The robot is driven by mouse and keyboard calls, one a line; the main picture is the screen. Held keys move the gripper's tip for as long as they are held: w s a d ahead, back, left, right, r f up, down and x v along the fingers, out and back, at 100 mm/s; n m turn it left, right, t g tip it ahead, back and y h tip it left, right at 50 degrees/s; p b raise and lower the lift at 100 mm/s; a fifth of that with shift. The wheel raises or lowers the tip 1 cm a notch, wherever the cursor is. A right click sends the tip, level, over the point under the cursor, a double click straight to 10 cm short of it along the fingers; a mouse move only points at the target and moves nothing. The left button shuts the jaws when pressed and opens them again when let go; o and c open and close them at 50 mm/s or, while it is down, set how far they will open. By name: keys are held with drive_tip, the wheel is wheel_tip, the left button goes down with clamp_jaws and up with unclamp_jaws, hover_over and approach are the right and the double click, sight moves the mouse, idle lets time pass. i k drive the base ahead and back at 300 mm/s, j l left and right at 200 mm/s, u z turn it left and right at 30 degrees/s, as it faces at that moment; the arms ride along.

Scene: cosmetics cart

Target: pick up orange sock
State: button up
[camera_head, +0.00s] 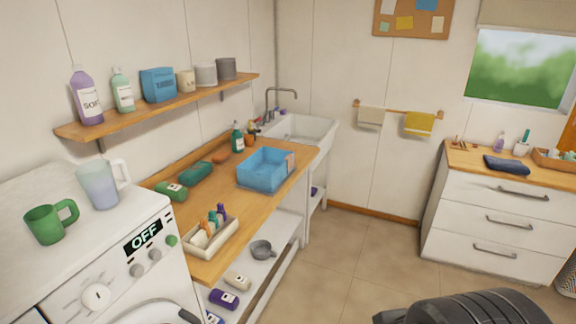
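No clearly recognisable orange sock shows. A small orange-brown item (220,157) lies on the wooden counter (262,203), behind the dark green rolled item (196,172) and left of the blue bin; it is too small to tell whether it is a sock. A dark ribbed shape at the bottom right edge seems to be part of my own body. No gripper fingers show in this view.
A blue bin (265,170) and a cream tray of small bottles (211,236) stand on the counter. The washing machine (115,235) is at left, a white sink (300,130) behind, and a drawer cabinet (500,220) at right. The tiled floor between is clear.

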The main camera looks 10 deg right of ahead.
sight(290, 157)
drive_tip(key=u, duration=3.05)
drive_tip(key=z, duration=3.05)
drive_tip(key=u, duration=0.4)
drive_tip(key=i+l+u, duration=0.4)
drive_tip(key=i+l, duration=0.2)
drive_tip(key=i, duration=0.3)
drive_tip(key=i+l+u, duration=0.45)
drive_tip(key=i+l, duration=0.75)
drive_tip(key=l, duration=0.15)
drive_tip(key=i+l, duration=0.45)
drive_tip(key=l, duration=0.15)
